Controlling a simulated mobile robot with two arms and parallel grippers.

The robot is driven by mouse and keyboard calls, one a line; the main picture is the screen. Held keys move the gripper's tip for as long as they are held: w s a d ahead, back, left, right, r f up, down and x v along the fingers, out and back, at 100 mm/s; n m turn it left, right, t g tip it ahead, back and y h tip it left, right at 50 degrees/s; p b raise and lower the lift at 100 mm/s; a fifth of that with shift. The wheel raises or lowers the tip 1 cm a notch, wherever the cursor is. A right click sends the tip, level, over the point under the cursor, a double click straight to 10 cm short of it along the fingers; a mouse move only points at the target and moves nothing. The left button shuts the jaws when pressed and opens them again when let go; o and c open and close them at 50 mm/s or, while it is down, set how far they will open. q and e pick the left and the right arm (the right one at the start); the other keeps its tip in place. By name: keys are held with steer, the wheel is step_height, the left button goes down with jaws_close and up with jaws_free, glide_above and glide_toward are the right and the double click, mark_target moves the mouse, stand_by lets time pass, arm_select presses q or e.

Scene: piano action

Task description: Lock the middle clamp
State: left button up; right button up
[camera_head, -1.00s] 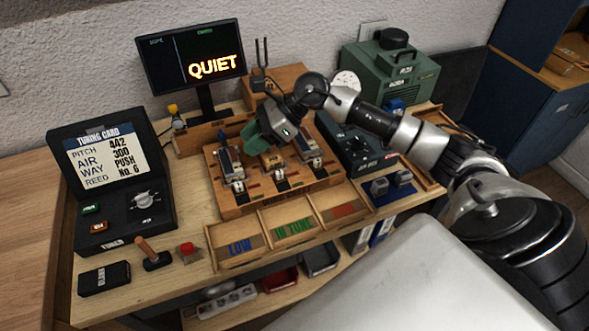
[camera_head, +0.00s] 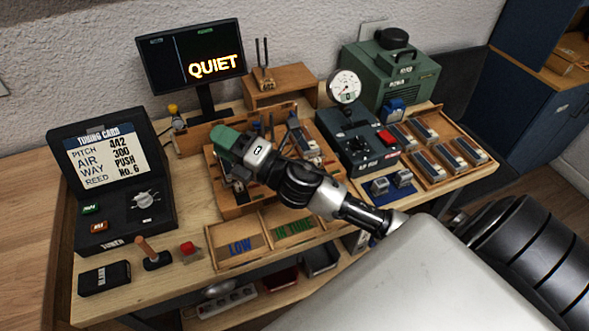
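The wooden clamp board (camera_head: 232,210) sits mid-bench and carries a row of clamps. The middle clamp is hidden behind my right arm and gripper, so I cannot see its state. The right-hand clamp (camera_head: 307,146) shows beside my arm. The left-hand clamp (camera_head: 238,187) is partly covered. My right gripper (camera_head: 226,139), with green fingers, reaches over the board's left back part. I cannot tell whether its fingers are apart or together, and no held object shows. My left gripper is out of view.
A monitor (camera_head: 190,60) reading "QUIET" and a wooden stand with a tuning fork (camera_head: 264,75) stand behind. The tuner (camera_head: 125,180) is at left. The dark box with a gauge (camera_head: 358,140) and a tray of blocks (camera_head: 475,165) are at right. Labelled bins (camera_head: 240,247) lie in front.

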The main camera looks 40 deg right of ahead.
steer(key=s+d+f+m+g+h, duration=0.2)
steer(key=s+f+m+h, duration=0.1)
steer(key=m, duration=0.4)
steer(key=s+d+f+m+g+h, duration=0.2)
steer(key=s+f+m+g+h, duration=0.1)
steer(key=s+f+m, duration=0.3)
steer(key=s+d+f+m+g+h, duration=0.2)
steer(key=s+f+m+g+h, duration=0.1)
steer(key=m, duration=0.4)
steer(key=shift+s+f+m+h, duration=0.15)
steer(key=shift+s+f+h, duration=0.25)
steer(key=shift+f+h, duration=0.25)
steer(key=shift+s+f+m+h, duration=0.15)
steer(key=shift+s+f+h, duration=0.3)
steer(key=shift+f, duration=0.3)
steer(key=shift+s+f+m+g, duration=0.3)
steer(key=shift+s+f+g, duration=0.05)
steer(key=shift+s+g, duration=0.25)
